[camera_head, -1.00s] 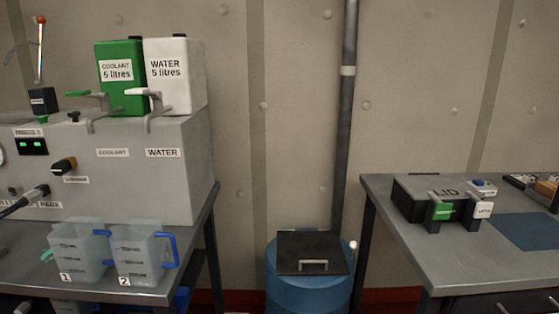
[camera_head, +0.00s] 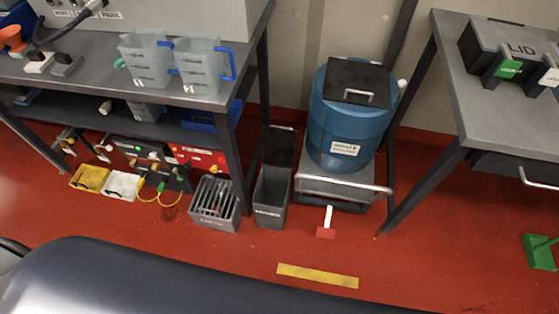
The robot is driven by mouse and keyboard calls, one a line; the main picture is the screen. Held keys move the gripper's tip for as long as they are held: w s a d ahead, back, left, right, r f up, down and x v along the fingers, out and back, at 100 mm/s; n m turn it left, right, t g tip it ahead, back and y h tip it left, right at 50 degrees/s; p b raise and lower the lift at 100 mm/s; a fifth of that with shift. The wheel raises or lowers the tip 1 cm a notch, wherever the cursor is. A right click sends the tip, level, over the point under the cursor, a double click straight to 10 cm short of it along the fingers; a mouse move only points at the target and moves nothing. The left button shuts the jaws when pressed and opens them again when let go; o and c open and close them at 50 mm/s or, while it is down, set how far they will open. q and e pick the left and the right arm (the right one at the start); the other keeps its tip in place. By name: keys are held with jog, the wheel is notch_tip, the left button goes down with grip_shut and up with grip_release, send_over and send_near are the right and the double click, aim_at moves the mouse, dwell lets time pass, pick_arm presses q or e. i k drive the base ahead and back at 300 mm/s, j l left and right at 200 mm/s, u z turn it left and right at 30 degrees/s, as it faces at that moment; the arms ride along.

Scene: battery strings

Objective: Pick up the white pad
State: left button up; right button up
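A flat white pad (camera_head: 122,186) lies on the red floor at the lower left, in front of the panel under the left bench. A similar yellow pad (camera_head: 90,178) lies directly to its left. The white pad's top faces up and nothing covers it. Neither of my grippers is in view.
The left bench (camera_head: 190,92) overhangs the pads, with a panel with yellow leads (camera_head: 150,160) behind them. A grey crate (camera_head: 214,203), an open grey bin (camera_head: 271,195) and a blue drum (camera_head: 350,120) on a trolley stand to the right. Red floor is clear around the yellow strip (camera_head: 317,275).

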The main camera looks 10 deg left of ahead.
aim_at(40, 61)
jog(key=u, duration=1.8)
